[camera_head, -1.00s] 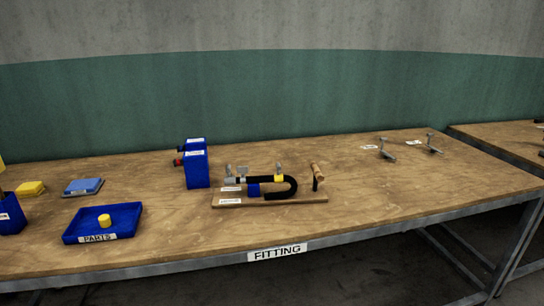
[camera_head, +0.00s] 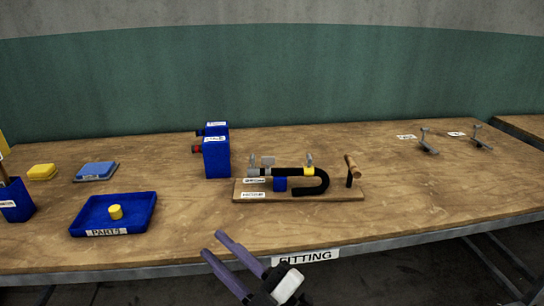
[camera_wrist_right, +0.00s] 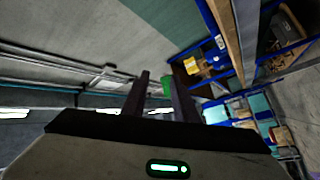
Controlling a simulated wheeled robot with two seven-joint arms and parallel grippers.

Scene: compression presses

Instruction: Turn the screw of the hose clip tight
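A black curved hose (camera_head: 322,184) lies on a wooden board (camera_head: 345,194) on the bench. A yellow band (camera_head: 307,171) with a small upright grey screw (camera_head: 309,159) sits around the hose; it looks like the hose clip. A grey fitting (camera_head: 254,172) with a flat grey tab (camera_head: 268,161) is at the hose's left end. My right gripper (camera_head: 213,245) is at the bench's front edge, below and left of the board, apart from it. Its two fingers are spread and empty, also in the right wrist view (camera_wrist_right: 159,72). My left gripper is out of view.
A wooden-handled peg (camera_head: 352,168) stands at the board's right end. Blue boxes (camera_head: 216,158) stand behind its left end. A blue parts tray (camera_head: 140,205) holds a yellow cylinder (camera_head: 115,212). Two small grey levers (camera_head: 428,142) stand far right. Bench right of the board is clear.

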